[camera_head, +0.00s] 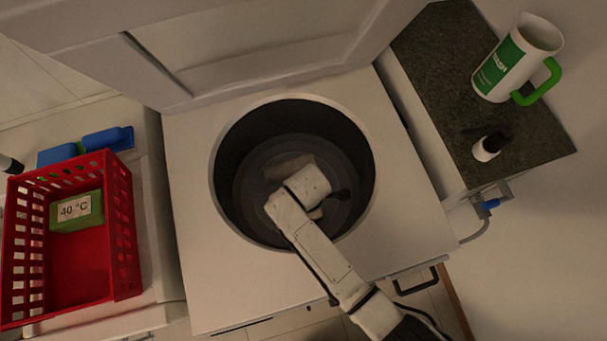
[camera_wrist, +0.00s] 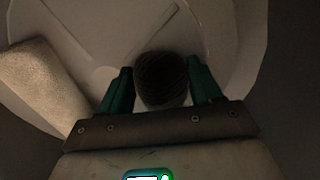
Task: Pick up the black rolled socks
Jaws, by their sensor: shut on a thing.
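The black rolled socks (camera_wrist: 160,79) show in the wrist view as a dark ribbed bundle between the two green fingers of my gripper (camera_wrist: 160,92). The fingers are shut on the bundle, one on each side. In the head view my white arm reaches down into the round dark drum (camera_head: 226,165) of a top-opening machine. There the socks (camera_head: 341,196) show only as a small dark shape beside my gripper (camera_head: 325,205). My wrist hides part of the drum floor.
A pale folded cloth (camera_wrist: 40,85) lies in the drum left of my gripper; it also shows in the head view (camera_head: 288,166). The drum wall surrounds my arm. A red basket (camera_head: 125,230) stands left, and a white-green mug (camera_head: 515,60) and small bottle (camera_head: 488,147) stand right.

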